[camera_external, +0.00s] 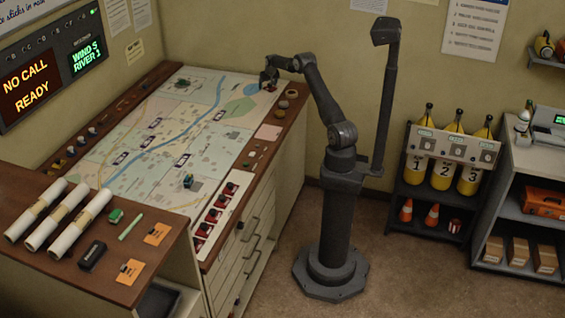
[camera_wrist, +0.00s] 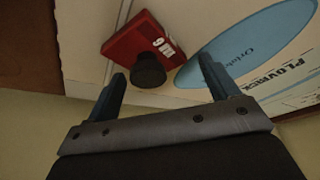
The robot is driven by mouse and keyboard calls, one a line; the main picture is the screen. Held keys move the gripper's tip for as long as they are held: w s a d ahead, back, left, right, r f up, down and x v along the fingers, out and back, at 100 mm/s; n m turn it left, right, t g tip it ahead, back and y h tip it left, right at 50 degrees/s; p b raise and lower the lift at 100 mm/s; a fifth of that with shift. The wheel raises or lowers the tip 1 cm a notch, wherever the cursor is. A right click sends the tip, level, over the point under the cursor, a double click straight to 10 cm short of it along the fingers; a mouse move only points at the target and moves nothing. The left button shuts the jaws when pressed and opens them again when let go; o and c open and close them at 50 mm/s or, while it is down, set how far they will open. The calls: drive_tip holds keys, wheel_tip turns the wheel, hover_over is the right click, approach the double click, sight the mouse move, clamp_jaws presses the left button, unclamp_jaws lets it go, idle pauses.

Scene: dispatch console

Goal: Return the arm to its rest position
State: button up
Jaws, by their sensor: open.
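My gripper (camera_external: 268,80) hangs low over the far right corner of the map table, with my arm stretched out left from its column. In the wrist view, my gripper (camera_wrist: 168,84) has its two dark fingers spread apart with nothing held between them. Just beyond the fingertips is a red block (camera_wrist: 125,42) with a black round knob (camera_wrist: 149,70) and a white label. It lies on a pale surface beside the blue oval (camera_wrist: 235,45) printed on the map (camera_external: 205,140). The block cannot be made out in the external view.
A tall post with a lamp-like head (camera_external: 385,32) stands beside my arm. Rolled charts (camera_external: 70,220) lie on the near left desk. A rack of yellow cylinders (camera_external: 440,172) and a shelf (camera_external: 535,175) stand right. The floor (camera_external: 440,285) at front right is clear.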

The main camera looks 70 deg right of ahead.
wheel_tip(320, 180, up, 5)
drive_tip(key=shift+f, duration=0.1)
drive_tip(key=s+d+r, duration=0.3)
drive_tip(key=s+r, duration=0.4)
drive_tip(key=s, duration=0.4)
drive_tip(key=w+a+n+t+y, duration=0.1)
drive_tip(key=w+a+n, duration=0.3)
drive_tip(key=w+a, duration=1.7)
drive_tip(key=w+a+n+y, duration=0.1)
drive_tip(key=w+a+n, duration=0.1)
drive_tip(key=a, duration=1.3)
drive_tip(key=w+a+n, duration=0.2)
drive_tip(key=w+a, duration=0.3)
drive_tip(key=a, duration=1.1)
drive_tip(key=shift+w+a+f+t+y, duration=0.25)
drive_tip(key=shift+a+t+y, duration=0.05)
drive_tip(key=shift+y, duration=0.1)
drive_tip(key=shift+d, duration=0.1)
drive_tip(key=s+d+m, duration=0.1)
drive_tip(key=s+d, duration=0.1)
drive_tip(key=d, duration=0.8)
drive_tip(key=s+d+m+h, duration=0.1)
drive_tip(key=s+d, duration=0.1)
drive_tip(key=d, duration=0.8)
drive_tip(key=shift+s+m, duration=0.3)
drive_tip(key=shift+s, duration=0.1)
